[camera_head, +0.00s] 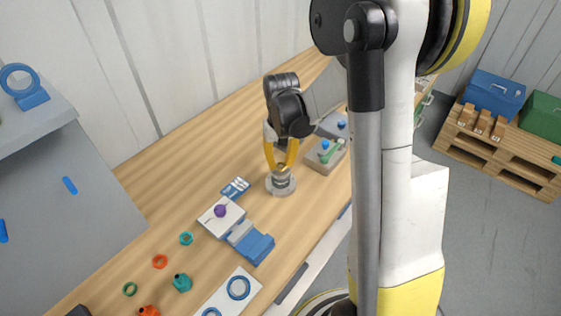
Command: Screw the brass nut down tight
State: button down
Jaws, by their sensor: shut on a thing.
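My gripper (282,163) points down over a grey round vessel fitting (281,187) with a wide flange on the wooden bench. Its yellow fingers are closed around the top of that fitting. The brass nut is between the fingertips, too small and too covered to make out clearly. I cannot tell how far down it sits. The fitting stands upright on the bench.
A grey tray (322,158) with blue and green parts lies just behind right. A grey cabinet (60,200) stands at left.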

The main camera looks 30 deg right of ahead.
aim_at(281, 164)
jog(key=c, duration=1.1)
grip_release()
jog(key=shift+c, duration=0.2)
jog(key=shift+r, duration=0.1)
notch_tip(281, 164, up, 12)
